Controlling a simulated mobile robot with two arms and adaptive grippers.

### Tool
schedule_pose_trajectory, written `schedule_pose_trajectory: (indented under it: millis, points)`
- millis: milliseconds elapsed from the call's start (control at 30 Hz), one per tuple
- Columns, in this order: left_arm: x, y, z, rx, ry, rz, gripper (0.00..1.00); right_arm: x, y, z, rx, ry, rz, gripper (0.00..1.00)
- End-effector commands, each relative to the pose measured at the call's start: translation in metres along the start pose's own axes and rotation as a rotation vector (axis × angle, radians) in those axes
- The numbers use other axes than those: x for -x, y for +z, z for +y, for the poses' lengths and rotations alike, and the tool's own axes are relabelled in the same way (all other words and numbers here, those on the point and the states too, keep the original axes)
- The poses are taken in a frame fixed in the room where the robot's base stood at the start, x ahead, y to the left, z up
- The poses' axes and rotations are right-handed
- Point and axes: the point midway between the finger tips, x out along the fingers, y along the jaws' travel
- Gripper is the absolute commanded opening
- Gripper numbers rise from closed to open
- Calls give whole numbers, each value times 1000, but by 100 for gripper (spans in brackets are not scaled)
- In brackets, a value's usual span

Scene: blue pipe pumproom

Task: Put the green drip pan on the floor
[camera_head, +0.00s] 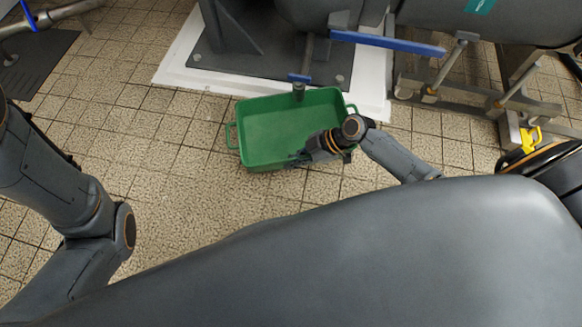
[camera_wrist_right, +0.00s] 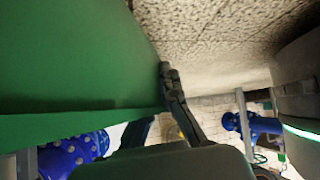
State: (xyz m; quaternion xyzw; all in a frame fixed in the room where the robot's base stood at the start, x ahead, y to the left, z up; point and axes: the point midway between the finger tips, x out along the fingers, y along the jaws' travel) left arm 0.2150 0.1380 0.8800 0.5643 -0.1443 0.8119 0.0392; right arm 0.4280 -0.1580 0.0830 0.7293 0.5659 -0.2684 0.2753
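The green drip pan (camera_head: 275,125) is below the pump's small drain pipe in the head view, its open side up. It overlaps the edge of the white plinth; I cannot tell whether its base touches the floor (camera_head: 200,175). My right gripper (camera_head: 298,159) is at the pan's near wall, right of its middle. In the right wrist view the pan (camera_wrist_right: 70,60) fills the upper left, and the gripper's fingers (camera_wrist_right: 158,108) lie on either side of its edge, shut on it. The fingertips are partly hidden. My left gripper is out of view; only its arm shows at left.
The white plinth (camera_head: 178,72) carries the grey pump base behind the pan. A drain pipe with a blue handle (camera_head: 299,78) reaches over the pan's far rim. Pipe supports and a yellow part (camera_head: 530,139) stand at right. Tiled floor is clear left of the pan.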

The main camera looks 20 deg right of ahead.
Motion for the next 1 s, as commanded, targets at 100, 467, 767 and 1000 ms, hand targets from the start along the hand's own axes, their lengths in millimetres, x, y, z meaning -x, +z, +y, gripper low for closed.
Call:
schedule_pose_trajectory:
  millis: [100,467,767,1000]
  points:
    - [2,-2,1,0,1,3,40,-4,-4,4,3,4,2,0]
    - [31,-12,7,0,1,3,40,-28,21,0,2,4,1,0]
    - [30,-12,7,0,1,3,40,-27,20,0,2,4,1,0]
    - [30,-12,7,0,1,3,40,-28,22,-2,-1,0,-1,28]
